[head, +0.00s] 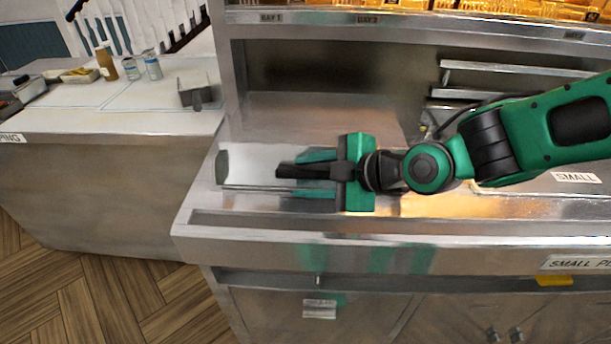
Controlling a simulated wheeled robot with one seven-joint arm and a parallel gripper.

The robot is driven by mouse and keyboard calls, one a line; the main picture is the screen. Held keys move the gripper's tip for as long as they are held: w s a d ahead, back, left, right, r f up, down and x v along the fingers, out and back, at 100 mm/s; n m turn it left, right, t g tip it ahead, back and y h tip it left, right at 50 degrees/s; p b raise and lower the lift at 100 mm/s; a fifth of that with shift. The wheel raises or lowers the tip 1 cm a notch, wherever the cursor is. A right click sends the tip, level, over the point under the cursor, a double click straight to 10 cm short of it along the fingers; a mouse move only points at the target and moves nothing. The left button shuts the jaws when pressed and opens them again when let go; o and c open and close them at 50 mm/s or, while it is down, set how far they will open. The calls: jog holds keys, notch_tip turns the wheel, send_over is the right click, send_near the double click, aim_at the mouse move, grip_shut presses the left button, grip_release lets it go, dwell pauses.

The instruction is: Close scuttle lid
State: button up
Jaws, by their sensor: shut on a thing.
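A shiny metal piece, apparently the scuttle lid (254,160), lies at the left end of the steel counter, with a small upright plate at its left end. My gripper (281,171) comes in from the right with its black fingers pointing left over this piece. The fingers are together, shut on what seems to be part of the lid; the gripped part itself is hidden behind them. Green reflections of the gripper show on the metal around the fingers. My gripper and wrist cover the piece's right end, and I cannot tell how far the lid is open.
The steel counter front (300,240) runs below my gripper. Metal rails (510,72) stand at the back right. A white-topped side counter (130,120) at left holds a brown bottle (105,61), cans and a small metal holder (197,95). Wooden floor is clear at lower left.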

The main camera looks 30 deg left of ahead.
aim_at(328, 175)
jog(key=shift+d+f, duration=0.15)
jog(key=shift+f, duration=0.2)
jog(key=shift+w+d, duration=0.3)
jog(key=shift+d, duration=0.1)
jog(key=shift+w+d+r, duration=0.25)
jog(key=shift+w+d, duration=0.45)
jog(key=shift+d, duration=0.2)
jog(key=s+d+r, duration=0.3)
jog(key=d+r, duration=0.2)
jog(key=d, duration=0.1)
jog(key=shift+s+r, duration=0.25)
jog(key=shift+r, duration=0.15)
